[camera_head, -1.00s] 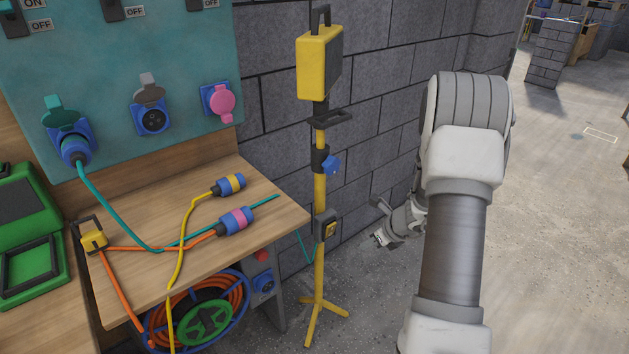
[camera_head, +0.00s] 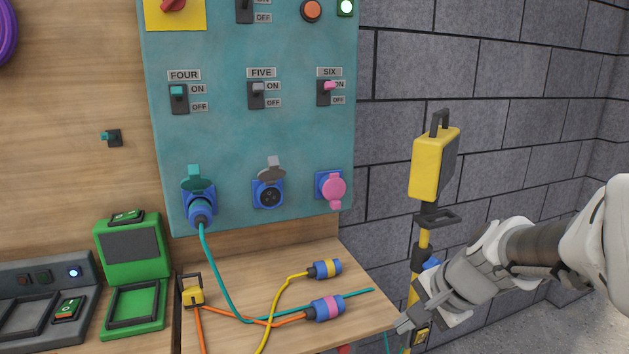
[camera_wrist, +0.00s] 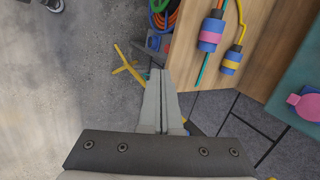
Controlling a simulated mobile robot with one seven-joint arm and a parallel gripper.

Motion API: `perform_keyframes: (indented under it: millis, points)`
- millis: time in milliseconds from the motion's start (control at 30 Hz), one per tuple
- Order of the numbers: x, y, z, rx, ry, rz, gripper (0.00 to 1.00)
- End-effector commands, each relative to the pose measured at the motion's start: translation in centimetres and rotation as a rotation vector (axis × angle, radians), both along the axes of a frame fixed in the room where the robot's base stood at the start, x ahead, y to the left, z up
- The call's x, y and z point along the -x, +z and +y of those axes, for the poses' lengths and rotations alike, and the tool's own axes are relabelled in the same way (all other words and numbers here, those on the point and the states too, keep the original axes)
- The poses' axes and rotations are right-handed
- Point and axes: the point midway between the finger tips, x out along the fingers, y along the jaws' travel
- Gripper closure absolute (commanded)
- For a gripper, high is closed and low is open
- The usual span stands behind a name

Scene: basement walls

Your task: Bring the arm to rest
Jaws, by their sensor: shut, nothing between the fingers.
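My gripper (camera_head: 402,324) is at the lower right in the head view, beside the right edge of the wooden bench (camera_head: 365,312) and in front of the yellow stand (camera_head: 425,238). Its two fingers are closed together and empty. In the wrist view my gripper (camera_wrist: 158,74) shows its fingers side by side, with the bench (camera_wrist: 185,70) to the right and grey floor to the left. My arm reaches in from the right edge of the head view.
A teal panel (camera_head: 230,140) with switches and sockets stands above the bench; a teal plug (camera_head: 200,212) sits in its left socket. A yellow-banded connector (camera_head: 324,269) and a pink-banded connector (camera_head: 327,308) lie on the bench. A green device (camera_head: 132,250) stands left.

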Motion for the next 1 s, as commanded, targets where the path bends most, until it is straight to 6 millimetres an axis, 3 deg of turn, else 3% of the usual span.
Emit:
perform_keyframes:
  millis: [233, 600, 667, 700, 1000]
  points:
    - [6.7, 3.5, 2.4, 0.286, 0.402, -0.108, 1.00]
    - [14.3, 5.5, 1.7, 0.686, 0.835, -0.207, 1.00]
    - [15.3, 5.6, 1.4, 0.746, 0.887, -0.217, 1.00]
    - [15.2, 7.4, 1.3, 0.745, 0.887, -0.213, 1.00]
    - [15.1, 14.3, 1.3, 0.737, 0.881, -0.209, 1.00]
